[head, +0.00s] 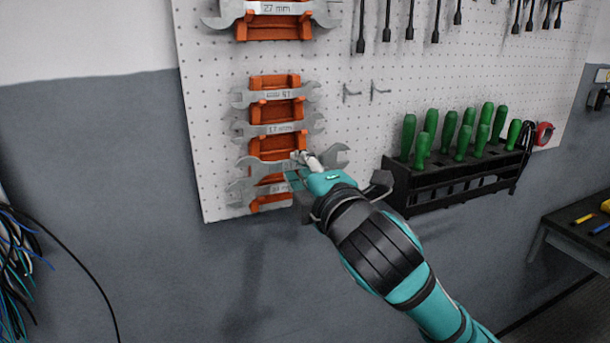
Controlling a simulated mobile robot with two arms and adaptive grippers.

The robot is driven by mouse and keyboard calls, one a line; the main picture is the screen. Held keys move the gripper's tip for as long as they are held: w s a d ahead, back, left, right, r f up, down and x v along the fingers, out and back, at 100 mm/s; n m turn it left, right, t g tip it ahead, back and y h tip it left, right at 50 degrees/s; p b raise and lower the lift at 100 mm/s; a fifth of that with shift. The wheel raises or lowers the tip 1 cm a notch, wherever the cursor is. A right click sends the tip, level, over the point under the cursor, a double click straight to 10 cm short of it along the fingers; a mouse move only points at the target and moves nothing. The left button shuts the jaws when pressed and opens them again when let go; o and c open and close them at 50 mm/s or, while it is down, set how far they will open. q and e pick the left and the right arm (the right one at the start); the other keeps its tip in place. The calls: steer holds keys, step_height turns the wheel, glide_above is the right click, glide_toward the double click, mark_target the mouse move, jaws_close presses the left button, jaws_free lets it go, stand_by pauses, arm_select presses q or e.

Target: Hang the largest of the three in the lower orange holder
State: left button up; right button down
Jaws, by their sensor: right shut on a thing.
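The lower orange holder (276,80) is fixed to the white pegboard. Grey double-ended wrenches lie across it: one near its top (244,96), one below that (244,130), and one at its bottom (240,191), partly hidden by my gripper. My right gripper (303,168) is at the holder's lower right, shut on another wrench (262,168) that lies across the holder's lower part, its right jaw showing beyond my fingers. I cannot tell whether this wrench rests in the holder's slot. Its size marking is hidden. My left gripper is not in view.
An upper orange holder (275,30) carries a large wrench marked 27 mm (232,12). Two empty hooks (365,92) are to the right. Loose cables (15,262) hang at the left.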

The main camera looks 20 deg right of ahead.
steer(key=shift+w+a+f+b, duration=0.15)
steer(key=shift+w+b, duration=0.3)
steer(key=shift+w, duration=0.85)
steer(key=shift+w+f+b, duration=0.1)
steer(key=shift+w+b, duration=0.35)
steer(key=shift+w, duration=1.05)
steer(key=shift+w+f, duration=0.6)
steer(key=shift+w, duration=0.25)
steer(key=c, duration=1.1)
jaws_free()
steer(key=shift+c, duration=0.2)
steer(key=shift+s+f, duration=0.1)
